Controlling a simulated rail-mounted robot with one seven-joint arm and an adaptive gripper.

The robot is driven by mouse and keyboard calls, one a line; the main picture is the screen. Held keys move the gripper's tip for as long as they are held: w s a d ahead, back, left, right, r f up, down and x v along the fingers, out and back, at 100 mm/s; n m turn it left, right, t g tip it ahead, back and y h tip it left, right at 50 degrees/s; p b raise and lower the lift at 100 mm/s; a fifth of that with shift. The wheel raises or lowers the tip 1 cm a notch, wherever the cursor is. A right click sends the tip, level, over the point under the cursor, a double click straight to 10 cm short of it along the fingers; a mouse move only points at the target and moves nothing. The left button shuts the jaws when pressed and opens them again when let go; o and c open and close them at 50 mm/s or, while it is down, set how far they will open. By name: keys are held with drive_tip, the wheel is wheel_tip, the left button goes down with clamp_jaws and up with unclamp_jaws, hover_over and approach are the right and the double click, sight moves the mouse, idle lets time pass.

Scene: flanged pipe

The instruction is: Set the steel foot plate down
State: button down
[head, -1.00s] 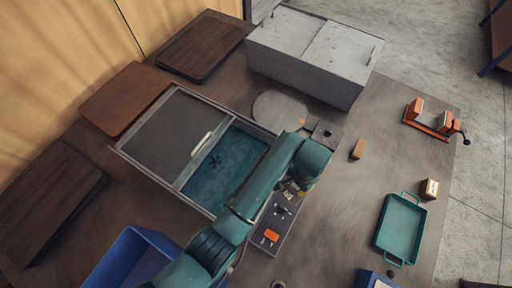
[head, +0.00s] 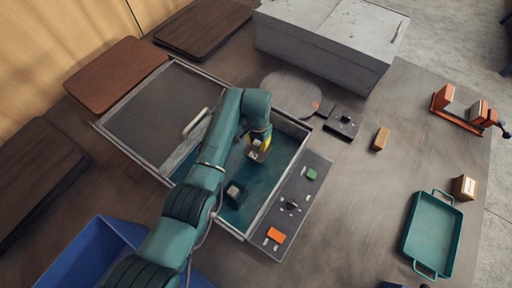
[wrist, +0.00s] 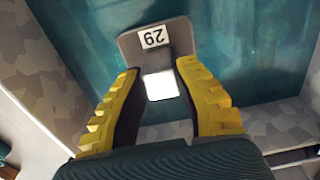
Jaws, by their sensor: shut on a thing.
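My gripper (head: 262,144), with yellow ribbed fingers, is over the teal inside of the open basin (head: 289,122). In the wrist view my gripper (wrist: 158,72) is shut on a grey plate (wrist: 181,34), which I take to be the steel foot plate. It bears a white label reading 29, upside down in the picture, and a bright white square lies between the fingers. In the head view the held plate (head: 256,156) shows only as a small piece below the fingers. Whether it touches the basin floor I cannot tell.
A dark block with a pale top (head: 234,193) is in the basin. A grey panel (head: 297,206) with green and orange pieces lies along the basin's right side. The basin's grey lid (head: 150,115) is slid left. A green tray (head: 432,235) lies far right.

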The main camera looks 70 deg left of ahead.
sight(257, 148)
drive_tip(key=shift+f+b, duration=0.3)
drive_tip(key=shift+f, duration=1.15)
drive_tip(key=shift+w, duration=0.1)
drive_tip(key=shift+f, duration=0.15)
drive_tip(key=c, duration=0.9)
unclamp_jaws()
drive_tip(key=shift+f, duration=0.1)
wheel_tip(257, 148, up, 12)
drive_tip(key=shift+r+p, duration=0.15)
drive_tip(key=shift+p, duration=1.1)
